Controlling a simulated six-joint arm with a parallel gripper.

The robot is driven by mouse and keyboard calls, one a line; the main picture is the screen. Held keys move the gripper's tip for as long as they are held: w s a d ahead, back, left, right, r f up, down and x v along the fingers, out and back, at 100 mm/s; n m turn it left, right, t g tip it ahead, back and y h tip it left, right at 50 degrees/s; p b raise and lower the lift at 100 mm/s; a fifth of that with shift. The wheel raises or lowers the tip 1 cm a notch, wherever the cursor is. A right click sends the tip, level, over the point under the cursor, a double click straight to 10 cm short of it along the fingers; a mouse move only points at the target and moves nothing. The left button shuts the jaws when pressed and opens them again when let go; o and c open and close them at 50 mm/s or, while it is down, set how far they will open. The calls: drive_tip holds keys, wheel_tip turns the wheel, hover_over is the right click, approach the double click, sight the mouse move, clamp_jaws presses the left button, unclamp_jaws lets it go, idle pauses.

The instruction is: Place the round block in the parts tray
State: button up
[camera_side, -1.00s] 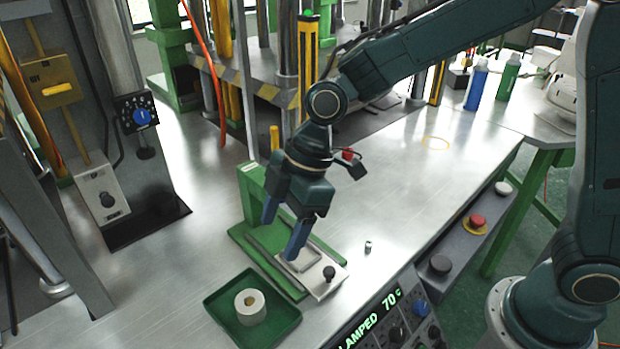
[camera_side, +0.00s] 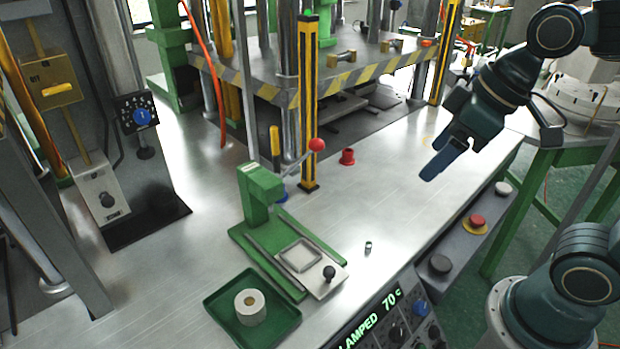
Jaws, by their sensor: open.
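The round block (camera_side: 250,307), a pale cylinder with a tan hole in its top, stands upright inside the green parts tray (camera_side: 283,326). The tray lies on the metal table near the front. My gripper (camera_side: 432,170) is at the right, raised above the table and far from the block and tray. It is open and nothing shows between its blue fingers, which overlap from this angle.
A green press (camera_side: 258,190) with a red-knobbed lever stands behind the tray, with a square frame (camera_side: 300,256) on its slide plate. The table's right half is mostly clear.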

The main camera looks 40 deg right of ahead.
drive_tip(key=s+d+m+h, duration=0.1)
drive_tip(key=s+d+m, duration=0.2)
drive_tip(key=s, duration=0.2)
drive_tip(key=shift+s+d+f+m+t, duration=0.15)
drive_tip(key=shift+s+d+m+t, duration=0.15)
drive_tip(key=shift+t, duration=0.1)
idle(1.0)
